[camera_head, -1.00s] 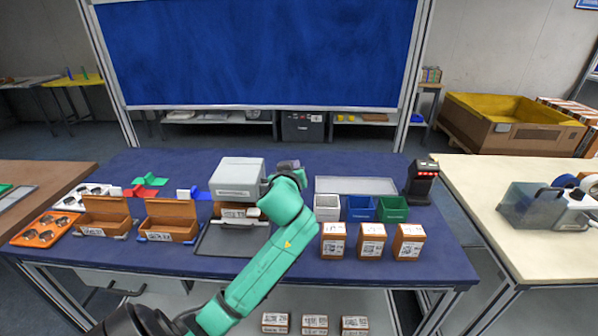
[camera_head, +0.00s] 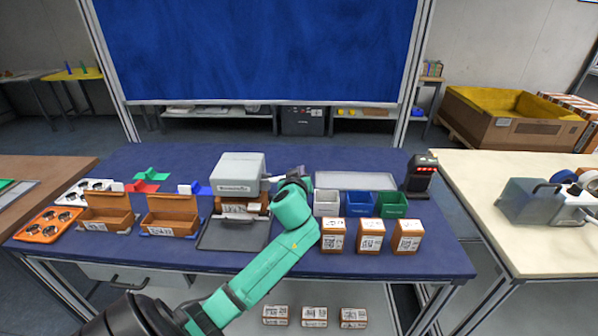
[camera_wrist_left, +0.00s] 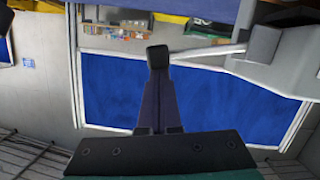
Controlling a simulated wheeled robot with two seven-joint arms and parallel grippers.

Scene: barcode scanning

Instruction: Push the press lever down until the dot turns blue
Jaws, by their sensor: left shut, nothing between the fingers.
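The grey press (camera_head: 238,174) stands on the blue table left of the middle. Its pale lever (camera_head: 273,178) sticks out from its right side toward my left gripper (camera_head: 297,172). My left arm reaches in from below and hides part of that gripper. The left wrist view shows the shut, empty fingers (camera_wrist_left: 158,58), with the pale lever bar (camera_wrist_left: 208,52) running from a grey block (camera_wrist_left: 265,44) to beside the dark fingertips. I cannot tell whether they touch. I cannot make out a dot. My right gripper is not in view.
A labelled brown box (camera_head: 238,208) sits under the press, above a dark tray (camera_head: 232,236). Open brown boxes (camera_head: 172,214) stand to the left. White, blue and green bins (camera_head: 392,204), labelled boxes (camera_head: 371,236) and a black scanner (camera_head: 421,176) stand to the right.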

